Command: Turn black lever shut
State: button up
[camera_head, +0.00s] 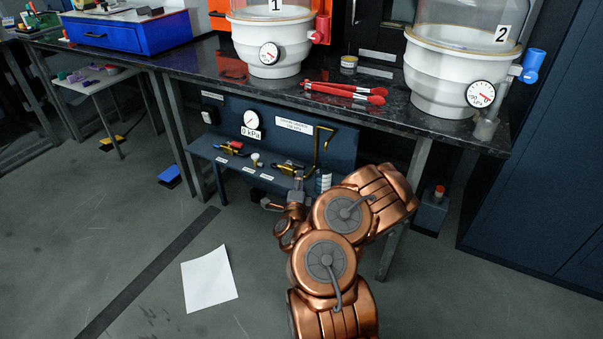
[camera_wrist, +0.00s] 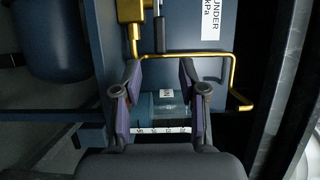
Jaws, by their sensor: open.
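Two small brass valves sit on the low blue shelf under the bench in the head view. The left valve (camera_head: 231,149) has a red lever. My gripper (camera_head: 284,194) is at the shelf's front edge, close to the right valve. In the wrist view my gripper (camera_wrist: 160,72) is open, with nothing between its fingers. A brass fitting (camera_wrist: 131,12) and a dark bar that looks like the black lever (camera_wrist: 159,33) lie just beyond the fingertips, apart from them.
A bent brass pipe (camera_head: 324,146) rises right of the valve; it crosses close beyond the fingertips in the wrist view (camera_wrist: 205,55). A pressure gauge (camera_head: 251,120) is on the blue panel. The black benchtop (camera_head: 200,62) overhangs the shelf.

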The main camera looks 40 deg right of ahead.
aim_at(302, 168)
jog(key=shift+b+x, duration=0.85)
jog(key=shift+b, duration=1.55)
jog(key=shift+w+d+f+b, duration=0.2)
jog(key=shift+w+d+b, duration=0.25)
jog(key=shift+b, duration=0.65)
jog(key=shift+w+d+r+b, duration=0.1)
jog(key=shift+w+d+b, duration=0.35)
jog(key=shift+b, duration=0.65)
jog(key=shift+w+d+r, duration=0.15)
jog(key=shift+d, duration=0.1)
jog(key=shift+x, duration=1.05)
grip_shut()
